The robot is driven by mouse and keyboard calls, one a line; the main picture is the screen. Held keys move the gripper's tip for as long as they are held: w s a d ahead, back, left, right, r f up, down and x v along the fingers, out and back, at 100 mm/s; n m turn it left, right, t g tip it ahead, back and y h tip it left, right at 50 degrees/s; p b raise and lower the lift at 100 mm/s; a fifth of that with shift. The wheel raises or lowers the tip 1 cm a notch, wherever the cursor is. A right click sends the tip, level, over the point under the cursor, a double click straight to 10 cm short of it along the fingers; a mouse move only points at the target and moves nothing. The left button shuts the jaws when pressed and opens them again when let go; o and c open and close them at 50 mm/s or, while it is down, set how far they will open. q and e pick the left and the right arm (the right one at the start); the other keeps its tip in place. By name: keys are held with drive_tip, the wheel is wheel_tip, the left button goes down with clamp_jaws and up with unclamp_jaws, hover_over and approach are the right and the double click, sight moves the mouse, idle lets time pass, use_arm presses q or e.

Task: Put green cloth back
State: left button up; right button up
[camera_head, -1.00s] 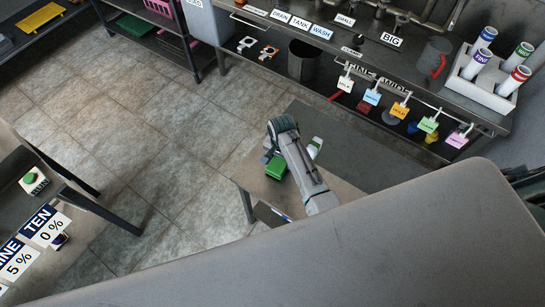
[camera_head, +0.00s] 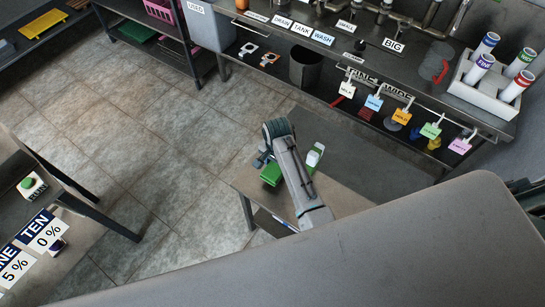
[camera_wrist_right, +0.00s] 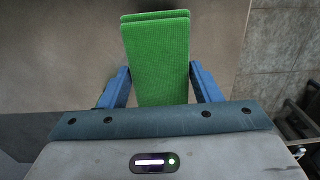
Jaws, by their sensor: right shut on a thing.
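The green cloth (camera_wrist_right: 157,62) is a folded, textured green pad. In the right wrist view it lies between the two blue fingers of my right gripper (camera_wrist_right: 160,84), which is shut on it; its far end sticks out beyond the fingertips. In the head view my right gripper (camera_head: 262,163) is over the near grey table, and part of the cloth (camera_head: 271,176) shows beside my arm, which hides the rest. I cannot tell whether the cloth touches the tabletop. My left gripper is not in view.
A small white and green item (camera_head: 315,156) stands on the near table, close right of my arm. Behind is a steel counter with a rail of coloured tags, including a green tag (camera_head: 431,130). A dark bin (camera_head: 305,70) is beneath it. Tiled floor lies clear at left.

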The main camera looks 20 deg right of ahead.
drive_tip(key=w, duration=0.5)
drive_tip(key=shift+f, duration=0.3)
drive_tip(key=shift+f+p, duration=0.35)
drive_tip(key=shift+f, duration=1.35)
drive_tip(key=shift+f, duration=0.1)
drive_tip(key=o, duration=0.9)
wheel_tip(320, 180, up, 12)
drive_tip(key=shift+r, duration=0.1)
drive_tip(key=shift+s, duration=0.1)
